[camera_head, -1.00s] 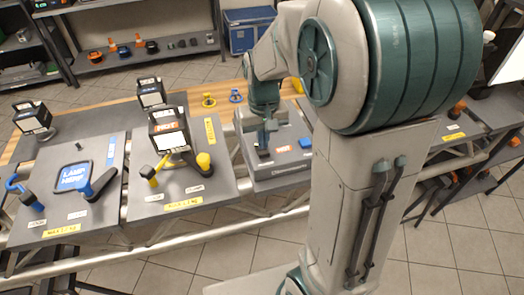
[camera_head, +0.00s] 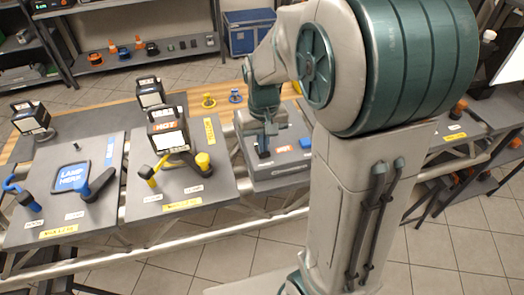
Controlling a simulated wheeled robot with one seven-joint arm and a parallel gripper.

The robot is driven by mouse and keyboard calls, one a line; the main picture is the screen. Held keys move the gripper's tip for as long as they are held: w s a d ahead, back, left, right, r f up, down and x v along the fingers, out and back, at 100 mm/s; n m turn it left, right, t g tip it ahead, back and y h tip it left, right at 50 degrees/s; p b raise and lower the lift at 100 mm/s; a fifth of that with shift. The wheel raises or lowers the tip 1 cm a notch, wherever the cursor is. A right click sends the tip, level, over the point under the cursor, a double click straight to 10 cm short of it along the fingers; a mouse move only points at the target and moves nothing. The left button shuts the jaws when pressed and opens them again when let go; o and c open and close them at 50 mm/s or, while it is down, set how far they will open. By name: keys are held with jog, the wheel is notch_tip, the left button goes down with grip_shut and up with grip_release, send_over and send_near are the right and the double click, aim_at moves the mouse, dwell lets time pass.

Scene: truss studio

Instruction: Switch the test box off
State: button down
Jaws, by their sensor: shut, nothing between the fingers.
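The test box (camera_head: 281,172) is a grey box on the bench right of centre, with a dark switch (camera_head: 264,152) and a small orange and blue marking on its top. My gripper (camera_head: 266,146) points down over the box top, right at the dark switch. It is shut, with nothing held. The fingertips are small and partly merge with the switch, so I cannot tell whether they touch it.
Left of the box stand a panel with a lamp labelled HOT (camera_head: 168,133) and yellow clamps (camera_head: 202,160), and a panel marked LAMP HERE (camera_head: 72,178). Two hooks or rings, yellow (camera_head: 208,101) and blue (camera_head: 235,96), lie behind. A blue crate (camera_head: 248,32) stands on the floor.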

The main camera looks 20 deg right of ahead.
jog(key=shift+f, duration=0.3)
jog(key=shift+r, duration=0.15)
jog(key=shift+r+p, duration=2.6)
jog(key=shift+r, duration=0.85)
jog(key=s+r+t, duration=0.1)
jog(key=s+r, duration=0.1)
jog(key=s, duration=0.5)
jog(key=s+r+t, duration=0.2)
jog(key=s+r, duration=0.1)
jog(key=s, duration=0.4)
jog(key=shift+s+r, duration=0.25)
jog(key=shift+r, duration=0.05)
jog(key=shift+w, duration=0.1)
